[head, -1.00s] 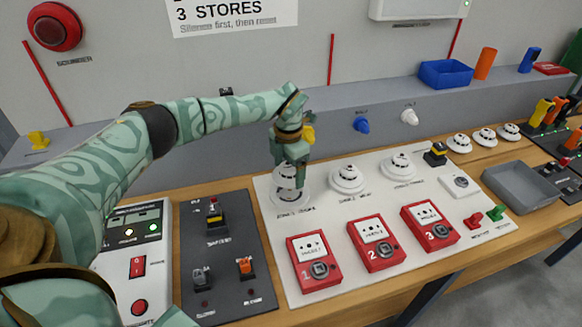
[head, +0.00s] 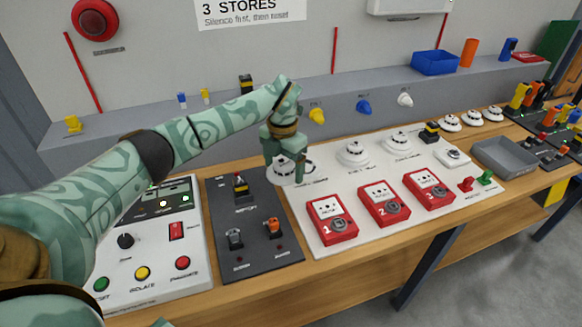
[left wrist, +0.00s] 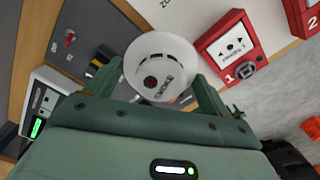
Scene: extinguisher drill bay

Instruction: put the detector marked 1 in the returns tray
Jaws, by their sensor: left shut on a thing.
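My left gripper (head: 285,160) is shut on a round white smoke detector (left wrist: 160,68), whose face with a dark red spot shows between the fingers in the left wrist view. In the head view this detector (head: 283,168) is at the leftmost detector place on the white board, mostly hidden by the fingers. I cannot tell whether it is clear of the board, and I see no readable number on it. A grey open tray (head: 507,160) stands on the bench to the right, and it looks empty. My right gripper is not in view.
Two more detectors sit on the board, one the middle one (head: 354,152). Red call points stand in front, with call point 1 (head: 331,220) nearest the gripper. A dark switch panel (head: 222,262) is to the left. A blue bin (head: 435,63) stands on the back ledge.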

